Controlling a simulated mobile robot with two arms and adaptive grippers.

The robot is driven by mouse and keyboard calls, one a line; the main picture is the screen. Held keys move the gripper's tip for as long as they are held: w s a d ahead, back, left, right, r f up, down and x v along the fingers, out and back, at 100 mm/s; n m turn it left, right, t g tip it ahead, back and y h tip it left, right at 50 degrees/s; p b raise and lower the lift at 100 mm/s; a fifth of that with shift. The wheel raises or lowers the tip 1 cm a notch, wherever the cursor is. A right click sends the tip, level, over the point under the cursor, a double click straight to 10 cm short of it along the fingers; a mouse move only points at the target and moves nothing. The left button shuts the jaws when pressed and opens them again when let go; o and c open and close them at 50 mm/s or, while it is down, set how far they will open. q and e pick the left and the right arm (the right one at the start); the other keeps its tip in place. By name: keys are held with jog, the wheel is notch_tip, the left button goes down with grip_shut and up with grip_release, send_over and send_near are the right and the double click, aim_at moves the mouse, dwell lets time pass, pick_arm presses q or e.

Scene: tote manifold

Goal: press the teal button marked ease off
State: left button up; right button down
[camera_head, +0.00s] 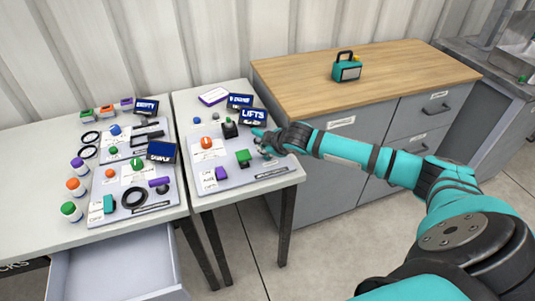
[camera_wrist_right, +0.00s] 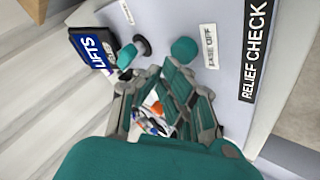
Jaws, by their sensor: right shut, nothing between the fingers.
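The teal round button (camera_wrist_right: 184,50) shows in the right wrist view, beside a white label reading EASE OFF (camera_wrist_right: 210,46). In the head view my right gripper hides the place where it sits, and I cannot make it out. My right gripper (camera_head: 267,142) is at the right side of the right-hand panel, in front of the LIFTS display. In the right wrist view the gripper (camera_wrist_right: 165,92) is shut and empty, with its fingers close beside the button. I cannot tell whether they touch it. My left gripper is not in view.
The LIFTS display (camera_head: 252,116) stands behind the gripper; a teal knob (camera_wrist_right: 127,56) on a black base is near it. A wooden-topped cabinet (camera_head: 300,78) stands to the right.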

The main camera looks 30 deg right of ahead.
jog(key=shift+f, duration=0.7)
dwell(0.6)
jog(key=shift+r, duration=0.1)
jog(key=shift+r+p, duration=0.9)
jog(key=shift+p, duration=0.15)
notch_tip(320, 180, up, 5)
jog(key=p, duration=0.5)
jog(key=shift+r+p, duration=0.1)
jog(key=shift+p, duration=0.2)
dwell(0.4)
